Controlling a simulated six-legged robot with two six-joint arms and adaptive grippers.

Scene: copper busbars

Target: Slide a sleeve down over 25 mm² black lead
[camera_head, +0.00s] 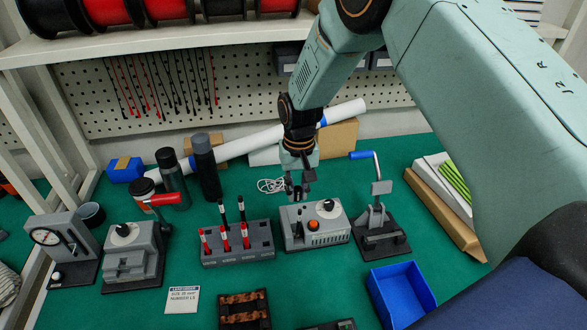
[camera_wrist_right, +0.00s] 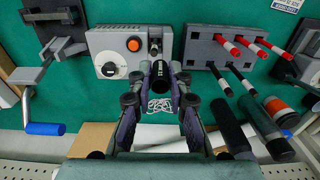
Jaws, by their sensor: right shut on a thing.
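A grey lead block (camera_head: 238,257) stands mid-table and holds three red-topped leads (camera_head: 225,241) in front and two black leads (camera_head: 241,210) behind. The block also shows in the right wrist view (camera_wrist_right: 205,50), with the black leads (camera_wrist_right: 242,80) pointing toward the camera. My right gripper (camera_head: 297,192) is above and behind the grey machine, right of the block. In the wrist view its fingers are shut on a short black cylindrical piece (camera_wrist_right: 160,76); I cannot tell whether it is a sleeve or a lead. My left gripper is out of view.
The grey machine (camera_head: 315,228) has an orange button. A press with a blue handle (camera_head: 375,215) and a blue bin (camera_head: 400,290) stand right. Dark cylinders (camera_head: 205,165) stand back left. A label card (camera_head: 182,299) reads 25 mm² and L3. Busbars (camera_head: 244,310) lie in front.

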